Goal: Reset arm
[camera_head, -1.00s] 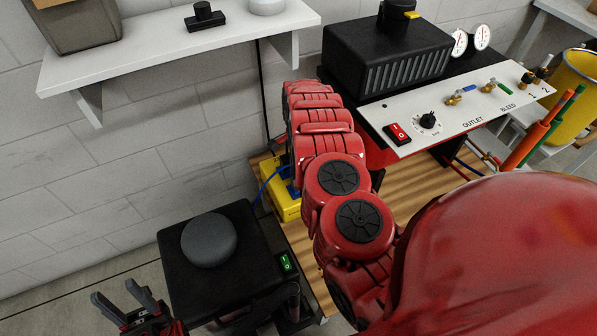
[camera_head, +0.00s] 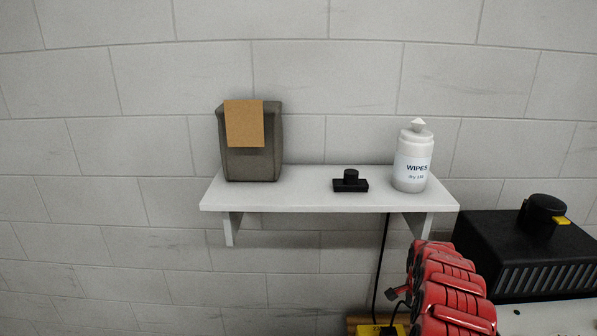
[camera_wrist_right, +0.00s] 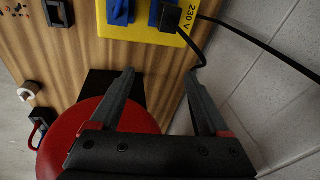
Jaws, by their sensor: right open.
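My right arm (camera_head: 447,290) is red and rises into the lower right of the head view, in front of the bench and beside the black machine. In the right wrist view my right gripper (camera_wrist_right: 160,76) has its two dark fingers spread apart with nothing between them. The fingers point towards a yellow 230 V socket box (camera_wrist_right: 168,22) with blue sockets and a black plug, and are apart from it. The box's top also shows at the bottom of the head view (camera_head: 377,330). My left gripper is out of view.
A white wall shelf (camera_head: 300,190) carries a grey bin with a brown card (camera_head: 244,125), a small black device (camera_head: 350,183) and a white wipes bottle (camera_head: 412,160). A black machine (camera_head: 530,250) stands at right. A black cable (camera_wrist_right: 262,45) runs by the wall.

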